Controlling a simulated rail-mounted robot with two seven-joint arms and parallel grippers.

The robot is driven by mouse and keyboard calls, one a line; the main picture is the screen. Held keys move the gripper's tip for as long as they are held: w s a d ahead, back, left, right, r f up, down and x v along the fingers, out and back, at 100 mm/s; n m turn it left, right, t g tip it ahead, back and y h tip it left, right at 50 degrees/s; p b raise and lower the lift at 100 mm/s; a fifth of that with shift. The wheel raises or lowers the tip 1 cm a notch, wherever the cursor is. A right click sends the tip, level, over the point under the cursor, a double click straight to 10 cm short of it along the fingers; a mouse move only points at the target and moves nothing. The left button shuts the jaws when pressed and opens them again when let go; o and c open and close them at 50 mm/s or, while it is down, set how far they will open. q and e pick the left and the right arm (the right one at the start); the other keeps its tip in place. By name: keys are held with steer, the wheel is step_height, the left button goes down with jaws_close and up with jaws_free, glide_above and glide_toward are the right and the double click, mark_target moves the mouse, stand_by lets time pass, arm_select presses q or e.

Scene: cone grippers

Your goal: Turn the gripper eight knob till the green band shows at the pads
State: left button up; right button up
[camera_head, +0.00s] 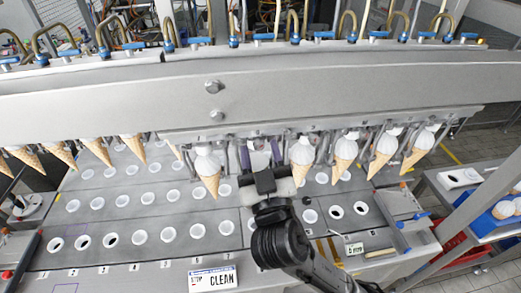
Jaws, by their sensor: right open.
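A row of cone grippers hangs under the metal beam (340,122). Several hold white-topped cones, such as the cone (208,168) left of my right gripper and the cone (302,158) right of it. My right gripper (265,180) is open, in front of the cone gripper (277,152) with purplish pads between these two cones. My gripper and wrist cover its lower part, and I cannot tell whether they touch. I cannot make out the gripper eight knob or a green band. My left gripper is out of view.
A metal plate (157,212) with rows of round holes, many with white cups, lies below. A "CLEAN" sign (213,279) is at the front edge. Blue-handled valves and brass hoses line the beam's top. A side table (470,178) stands at right.

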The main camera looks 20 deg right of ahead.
steer(key=shift+c, duration=0.3)
jaws_close()
steer(key=n+y+p, duration=0.1)
steer(key=n+p, duration=0.2)
steer(key=shift+d+r+n+y, duration=0.1)
steer(key=shift+r+n+y, duration=0.2)
steer(key=shift+y, duration=0.1)
steer(key=shift+f+n+p, duration=0.1)
steer(key=shift+n+p, duration=0.2)
steer(key=shift+n, duration=0.2)
steer(key=shift+f+n+y, duration=0.15)
steer(key=shift+n+y, duration=0.15)
steer(key=shift+y, duration=0.1)
steer(key=shift+c, duration=0.8)
jaws_free()
steer(key=shift+o, duration=1.1)
